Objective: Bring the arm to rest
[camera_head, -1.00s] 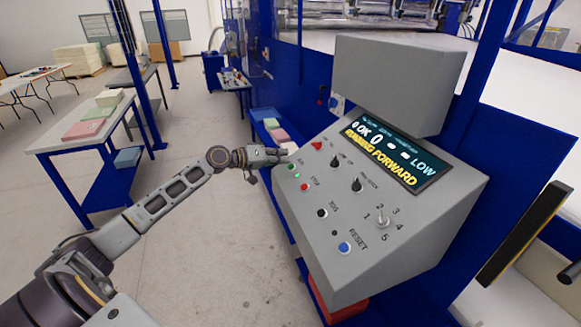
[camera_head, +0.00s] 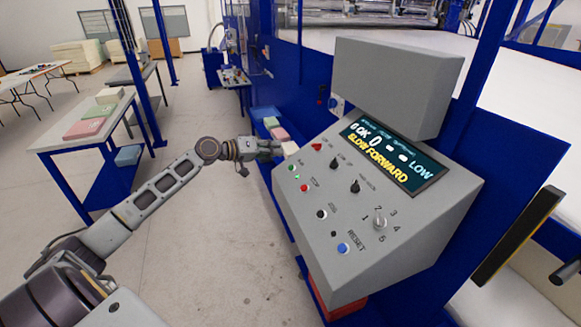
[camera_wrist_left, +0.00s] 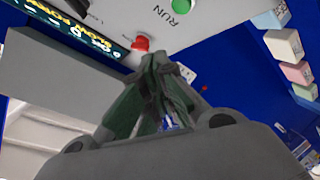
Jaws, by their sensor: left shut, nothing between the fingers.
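My left arm (camera_head: 160,190) reaches in from the lower left. My left gripper (camera_head: 278,148) is shut and empty, at the upper left edge of the grey control console (camera_head: 390,235). In the left wrist view its fingertips (camera_wrist_left: 168,62) are together, with a red button (camera_wrist_left: 142,43) and a green RUN button (camera_wrist_left: 181,5) close beyond them. I cannot tell whether the fingertips touch the console. The console display (camera_head: 391,155) reads "SLOW FORWARD" and "LOW". My right gripper is not in view.
Coloured foam blocks (camera_head: 281,134) lie just beyond the gripper, beside the blue machine frame (camera_head: 285,85). A grey box (camera_head: 395,80) overhangs the console. A table (camera_head: 75,138) with foam stands at left. The floor (camera_head: 215,245) between is clear.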

